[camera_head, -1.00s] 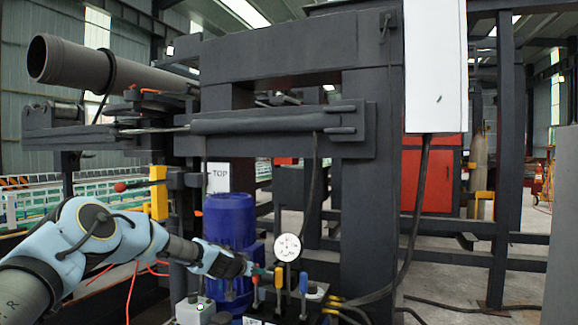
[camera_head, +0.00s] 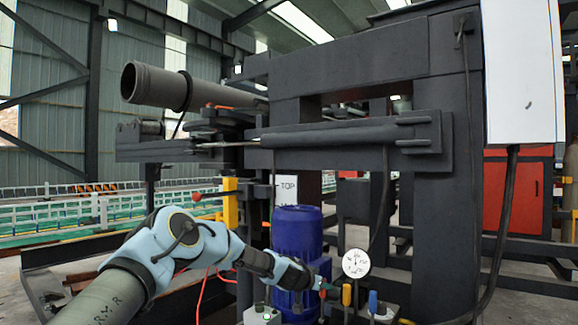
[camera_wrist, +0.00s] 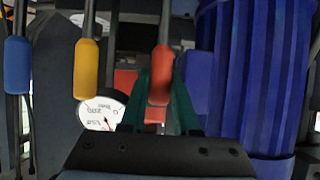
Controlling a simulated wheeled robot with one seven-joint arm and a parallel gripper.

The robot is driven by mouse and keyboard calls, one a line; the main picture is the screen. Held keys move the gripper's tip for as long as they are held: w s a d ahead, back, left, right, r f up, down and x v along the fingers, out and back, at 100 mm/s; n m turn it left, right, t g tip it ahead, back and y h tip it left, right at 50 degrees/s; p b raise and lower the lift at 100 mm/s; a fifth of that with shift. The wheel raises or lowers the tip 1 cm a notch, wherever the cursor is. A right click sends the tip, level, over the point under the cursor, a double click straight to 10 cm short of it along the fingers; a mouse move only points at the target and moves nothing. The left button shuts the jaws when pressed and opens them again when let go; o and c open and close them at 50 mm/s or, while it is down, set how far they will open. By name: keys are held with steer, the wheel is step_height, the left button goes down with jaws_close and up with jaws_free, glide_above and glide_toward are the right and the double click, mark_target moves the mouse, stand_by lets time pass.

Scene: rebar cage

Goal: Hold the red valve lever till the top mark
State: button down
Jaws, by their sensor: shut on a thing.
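The red valve lever (camera_wrist: 161,75) stands between the two green fingers of my gripper (camera_wrist: 162,100) in the wrist view. The fingers are shut on its red handle. In the head view my gripper (camera_head: 322,285) is in front of the blue motor's right side, with the red handle (camera_head: 323,295) small and partly hidden there. A white plate marked TOP (camera_head: 287,187) is above and behind the blue motor. The lever's pivot is hidden, and I cannot tell its position relative to the mark.
A yellow lever (camera_wrist: 87,66) and a blue lever (camera_wrist: 18,66) stand beside the red one. A round white gauge (camera_head: 356,263) is close to my gripper. The blue motor (camera_head: 297,235) is immediately beside it. A dark steel frame (camera_head: 445,200) rises to the right.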

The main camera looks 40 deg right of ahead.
steer(key=shift+a+f+b, duration=0.15)
steer(key=shift+b, duration=1.05)
steer(key=shift+a+h+b, duration=0.3)
steer(key=shift+h+b, duration=0.1)
steer(key=shift+b, duration=1.8)
steer(key=shift+a+h+b, duration=0.3)
steer(key=shift+b, duration=1.55)
steer(key=shift+s+a+b, duration=0.15)
steer(key=shift+a+b, duration=0.1)
steer(key=shift+b, duration=1.1)
steer(key=shift+r, duration=0.2)
